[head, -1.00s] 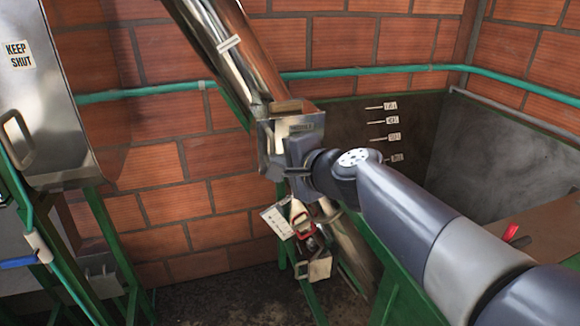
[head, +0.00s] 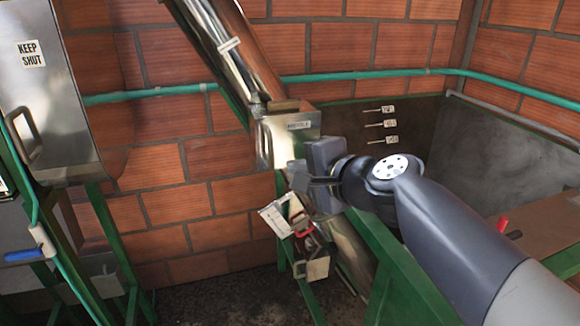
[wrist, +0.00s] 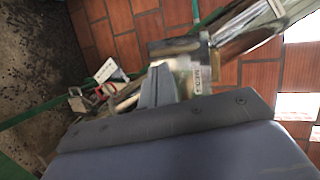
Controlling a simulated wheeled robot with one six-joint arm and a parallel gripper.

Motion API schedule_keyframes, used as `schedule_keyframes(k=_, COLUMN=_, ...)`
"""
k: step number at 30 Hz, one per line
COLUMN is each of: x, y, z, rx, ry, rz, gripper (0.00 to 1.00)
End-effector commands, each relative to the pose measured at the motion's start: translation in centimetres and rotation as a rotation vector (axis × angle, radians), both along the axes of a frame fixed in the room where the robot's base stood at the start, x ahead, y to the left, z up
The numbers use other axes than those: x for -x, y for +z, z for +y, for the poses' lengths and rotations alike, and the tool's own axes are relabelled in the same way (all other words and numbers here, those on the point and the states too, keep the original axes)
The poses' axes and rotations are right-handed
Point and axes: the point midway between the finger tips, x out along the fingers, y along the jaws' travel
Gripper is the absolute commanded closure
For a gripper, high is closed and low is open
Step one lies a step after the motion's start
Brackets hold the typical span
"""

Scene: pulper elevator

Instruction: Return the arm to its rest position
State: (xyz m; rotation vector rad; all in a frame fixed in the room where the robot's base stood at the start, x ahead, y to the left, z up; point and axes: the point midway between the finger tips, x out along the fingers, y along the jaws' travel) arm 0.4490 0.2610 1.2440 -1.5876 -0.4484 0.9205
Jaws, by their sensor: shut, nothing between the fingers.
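My gripper (head: 297,177) is near the middle of the head view, in front of the inclined metal elevator tube (head: 225,40) and its labelled metal box (head: 290,135). Its fingers are together with nothing between them. In the wrist view my gripper (wrist: 158,84) points toward the same metal box (wrist: 200,62); I cannot tell the exact gap. My arm reaches in from the lower right.
A steel housing marked KEEP SHUT (head: 75,95) stands at the left, with a blue-handled valve (head: 25,255) below. A green pipe (head: 200,88) runs along the brick wall. A grey-walled tank (head: 500,160) with a red handle (head: 502,225) is at the right. Green frame bars (head: 400,260) stand below my arm.

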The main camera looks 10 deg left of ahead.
Motion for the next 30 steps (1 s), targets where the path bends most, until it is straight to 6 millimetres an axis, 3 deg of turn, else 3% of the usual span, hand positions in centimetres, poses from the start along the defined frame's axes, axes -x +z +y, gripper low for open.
schedule_keyframes(k=12, x=3.6, y=1.5, z=-3.3, rx=0.000, ry=-0.001, rz=0.000, gripper=1.00)
schedule_keyframes(k=30, x=3.2, y=1.4, z=-2.9, rx=0.000, ry=0.001, rz=0.003, gripper=1.00)
